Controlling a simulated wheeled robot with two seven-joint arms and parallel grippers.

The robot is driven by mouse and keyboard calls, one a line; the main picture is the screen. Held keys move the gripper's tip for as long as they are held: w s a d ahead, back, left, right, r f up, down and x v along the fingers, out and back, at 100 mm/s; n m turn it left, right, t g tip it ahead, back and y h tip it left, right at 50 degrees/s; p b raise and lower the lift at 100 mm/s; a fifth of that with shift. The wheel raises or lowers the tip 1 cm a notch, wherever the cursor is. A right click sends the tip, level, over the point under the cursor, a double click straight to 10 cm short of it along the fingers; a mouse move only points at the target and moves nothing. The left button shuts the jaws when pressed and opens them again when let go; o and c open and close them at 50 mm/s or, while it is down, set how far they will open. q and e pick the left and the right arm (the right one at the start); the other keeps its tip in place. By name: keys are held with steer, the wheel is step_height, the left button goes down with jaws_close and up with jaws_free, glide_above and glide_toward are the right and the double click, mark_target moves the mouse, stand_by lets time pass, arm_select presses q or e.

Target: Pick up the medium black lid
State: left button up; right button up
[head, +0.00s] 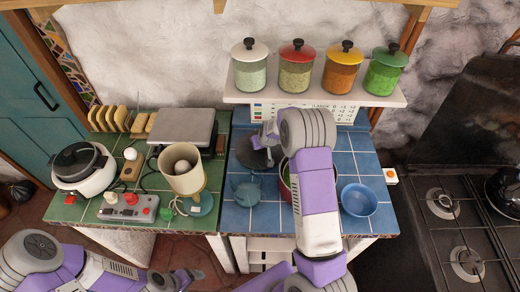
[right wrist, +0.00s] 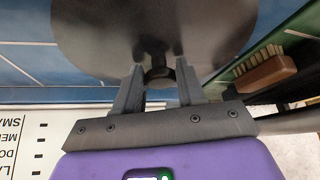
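A dark, round black lid (head: 252,155) is at the back left of the blue-tiled counter, partly hidden by my right arm. In the right wrist view the lid (right wrist: 155,30) fills the top, with its dark knob (right wrist: 159,74) pointing toward my gripper. My right gripper (right wrist: 159,80) has its two fingers apart, one on each side of the knob, with small gaps showing. It is also at the lid in the head view (head: 268,138). My left gripper (head: 190,277) is low at the left, away from the counter; its finger opening is too small to judge.
A red pot (head: 284,187) is partly behind my right arm. A blue bowl (head: 358,200) stands right, a blue pitcher-like vessel (head: 246,188) left. A jar shelf (head: 310,98) hangs above.

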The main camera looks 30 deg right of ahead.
jaws_close()
